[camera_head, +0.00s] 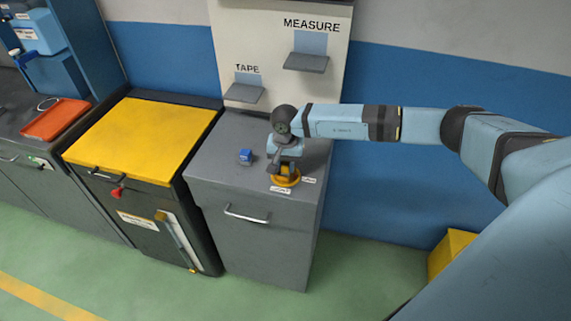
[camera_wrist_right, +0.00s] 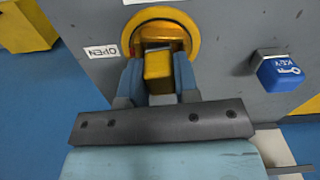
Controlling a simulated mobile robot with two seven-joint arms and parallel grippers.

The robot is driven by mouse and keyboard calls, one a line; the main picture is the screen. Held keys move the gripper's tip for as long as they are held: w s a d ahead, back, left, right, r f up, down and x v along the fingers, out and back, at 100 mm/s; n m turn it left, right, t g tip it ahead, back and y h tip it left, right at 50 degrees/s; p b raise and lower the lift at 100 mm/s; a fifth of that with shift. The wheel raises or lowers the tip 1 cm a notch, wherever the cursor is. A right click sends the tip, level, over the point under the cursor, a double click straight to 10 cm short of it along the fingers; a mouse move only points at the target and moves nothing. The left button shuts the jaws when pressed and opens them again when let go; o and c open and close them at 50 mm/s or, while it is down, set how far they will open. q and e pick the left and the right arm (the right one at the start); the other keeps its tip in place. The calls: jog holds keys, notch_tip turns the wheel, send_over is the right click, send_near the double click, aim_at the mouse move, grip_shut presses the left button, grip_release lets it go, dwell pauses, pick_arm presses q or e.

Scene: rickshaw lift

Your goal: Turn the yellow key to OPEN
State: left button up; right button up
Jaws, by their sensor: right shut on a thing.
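The yellow key (camera_wrist_right: 158,72) stands in a round yellow ring on the grey cabinet top. The ring (camera_head: 287,181) shows in the head view below my right gripper, which hides most of the key there. My right gripper (camera_wrist_right: 159,80) is shut on the key, one finger on each side of it. A white OPEN label (camera_wrist_right: 102,51) lies beside the ring in the right wrist view. In the head view, two small labels lie by the ring, one in front (camera_head: 280,190) and one to its right (camera_head: 309,180). My left gripper is not in view.
A blue KEY block (camera_wrist_right: 280,72) sits on the same grey cabinet (camera_head: 225,160). A yellow-topped cabinet (camera_head: 140,135) stands to the left, with an orange tray (camera_head: 55,119) beyond it. A wall panel with MEASURE and TAPE shelves (camera_head: 306,62) rises behind. Green floor lies in front.

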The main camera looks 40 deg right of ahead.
jog(key=shift+f+n+b, duration=0.15)
jog(key=shift+n+b, duration=0.55)
jog(key=shift+n, duration=0.5)
jog(key=shift+b, duration=0.3)
jog(key=shift+n+b, duration=0.5)
jog(key=shift+b, duration=0.05)
jog(key=shift+s, duration=0.1)
jog(key=o, duration=1)
